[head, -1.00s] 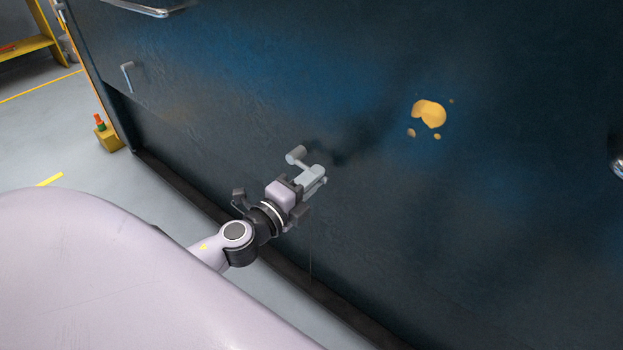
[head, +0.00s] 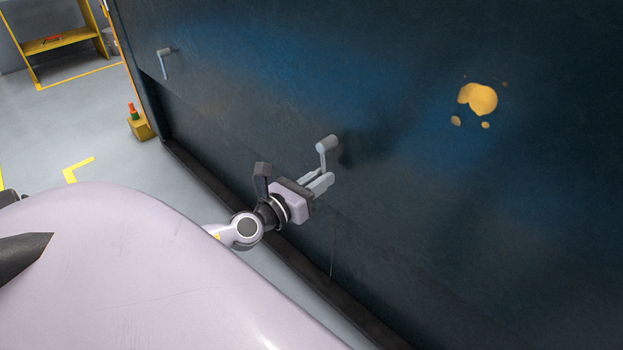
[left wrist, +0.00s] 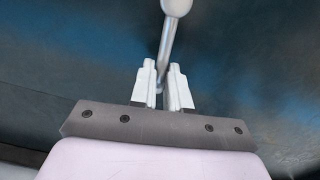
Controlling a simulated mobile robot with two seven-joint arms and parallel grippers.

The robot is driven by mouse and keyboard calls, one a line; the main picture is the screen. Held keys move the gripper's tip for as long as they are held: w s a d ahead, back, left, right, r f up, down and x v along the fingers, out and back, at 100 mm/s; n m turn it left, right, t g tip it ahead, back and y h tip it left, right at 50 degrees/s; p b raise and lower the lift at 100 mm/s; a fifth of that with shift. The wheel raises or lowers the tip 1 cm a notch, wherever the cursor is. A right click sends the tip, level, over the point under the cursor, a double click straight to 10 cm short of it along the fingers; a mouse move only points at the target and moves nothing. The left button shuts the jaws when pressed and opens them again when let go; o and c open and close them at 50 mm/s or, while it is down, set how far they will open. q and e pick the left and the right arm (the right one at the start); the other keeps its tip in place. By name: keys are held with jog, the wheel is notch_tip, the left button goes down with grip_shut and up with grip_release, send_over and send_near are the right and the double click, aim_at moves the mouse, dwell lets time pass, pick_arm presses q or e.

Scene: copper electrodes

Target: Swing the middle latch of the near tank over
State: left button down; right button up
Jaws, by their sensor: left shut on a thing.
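The near tank (head: 420,210) is a large dark blue-black wall filling the right of the head view. Its middle latch (head: 323,160) is a grey lever hanging almost straight down from a round grey cylinder. My left gripper (head: 322,184) is shut on the lower part of this lever. In the left wrist view the latch rod (left wrist: 167,45) runs from a pale round end at the top edge down between the pale fingers (left wrist: 163,85). The fingers hide part of the lower rod. My right gripper is not in view.
Another latch (head: 164,62) hangs on the tank wall further left. A yellow block with a red and green top (head: 139,123) stands on the floor by the tank's corner. A yellow shelf (head: 60,48) is at the far left.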

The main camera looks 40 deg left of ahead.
pick_arm(q)
jog(key=shift+a+f+m, duration=0.1)
jog(key=shift+a+m, duration=0.55)
jog(key=shift+m, duration=0.25)
jog(key=c, duration=1.1)
grip_release()
jog(key=shift+d, duration=0.15)
jog(key=shift+s+a+b, duration=0.2)
jog(key=shift+s+b, duration=0.5)
jog(key=shift+s, duration=2.25)
jog(key=shift+s, duration=0.15)
jog(key=s+b, duration=0.1)
jog(key=s, duration=0.6)
jog(key=shift+a, duration=0.25)
